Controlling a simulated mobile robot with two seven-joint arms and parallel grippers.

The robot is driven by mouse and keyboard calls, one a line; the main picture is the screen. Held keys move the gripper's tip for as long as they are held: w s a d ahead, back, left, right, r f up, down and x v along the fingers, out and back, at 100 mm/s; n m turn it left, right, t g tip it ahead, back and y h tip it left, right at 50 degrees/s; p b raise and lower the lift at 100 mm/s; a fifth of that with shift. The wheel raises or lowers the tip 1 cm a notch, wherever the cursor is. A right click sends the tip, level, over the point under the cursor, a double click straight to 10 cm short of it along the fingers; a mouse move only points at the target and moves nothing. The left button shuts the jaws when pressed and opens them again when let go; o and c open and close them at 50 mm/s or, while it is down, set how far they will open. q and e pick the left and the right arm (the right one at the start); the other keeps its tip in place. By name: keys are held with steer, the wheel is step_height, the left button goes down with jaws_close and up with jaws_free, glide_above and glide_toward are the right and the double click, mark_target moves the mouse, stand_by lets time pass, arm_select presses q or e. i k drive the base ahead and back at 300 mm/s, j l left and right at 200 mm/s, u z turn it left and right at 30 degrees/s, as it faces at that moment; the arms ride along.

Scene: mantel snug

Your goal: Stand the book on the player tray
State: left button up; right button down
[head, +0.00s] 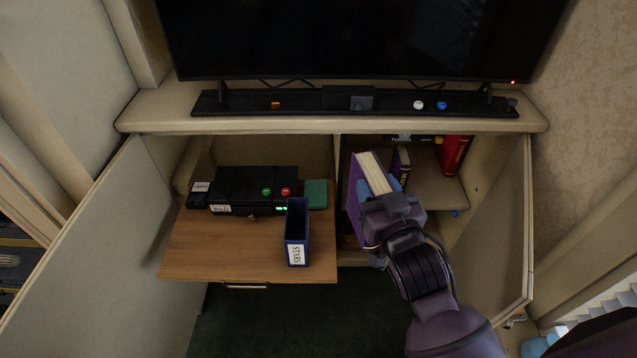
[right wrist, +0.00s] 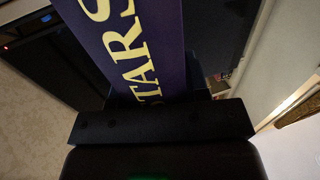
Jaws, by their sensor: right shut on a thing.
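A purple book (head: 358,188) with pale pages is in my right gripper (head: 380,198), raised in front of the right cabinet opening, pages facing up. In the right wrist view the book (right wrist: 130,45) fills the top middle, with yellow letters reading STARS. The gripper is shut on its lower end. The wooden player tray (head: 200,250) is pulled out to the left of the book, apart from it. On the tray stands an open-topped blue holder (head: 297,228) labelled STARS. My left gripper is not in view.
A black player box (head: 255,185) with lit green digits sits at the back of the tray, beside a green box (head: 316,194). Several books, one red (head: 455,154), stand in the right compartment. Open doors (head: 90,235) flank the cabinet. The tray's front left is bare.

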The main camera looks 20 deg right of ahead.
mark_target(229, 246)
steer(key=j, duration=0.95)
steer(key=k+j, duration=0.15)
steer(key=j, duration=1.75)
